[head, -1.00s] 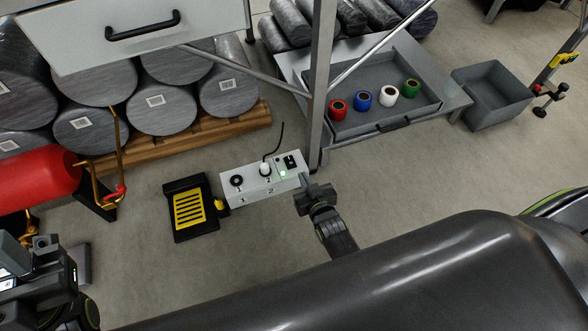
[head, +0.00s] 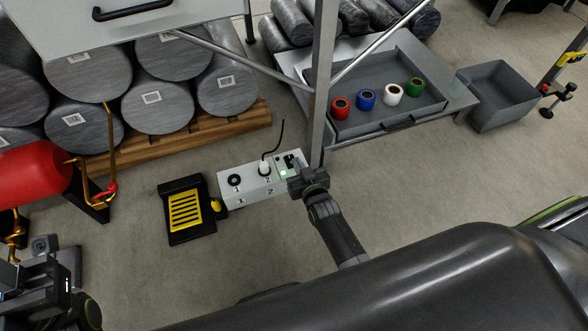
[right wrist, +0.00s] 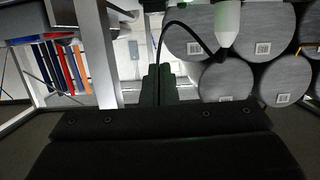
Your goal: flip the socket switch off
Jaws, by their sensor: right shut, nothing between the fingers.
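The white socket box (head: 247,193) lies on the floor in the middle of the head view. It has an empty round socket numbered 1, a white plug (head: 264,168) with a black cable in socket 2, and a lit green lamp (head: 283,174). The black switch (head: 288,158) at its right end is partly hidden by my right gripper (head: 294,168). That gripper is shut and empty, its tips over the switch; I cannot tell whether they touch it. In the right wrist view, the shut fingers (right wrist: 157,85) stand beside the plug (right wrist: 228,25). My left arm shows at the lower left; its jaws are unclear.
A grey post (head: 322,80) rises close behind the box's right end. A drawer with colored rolls (head: 366,100) stands at the back right.

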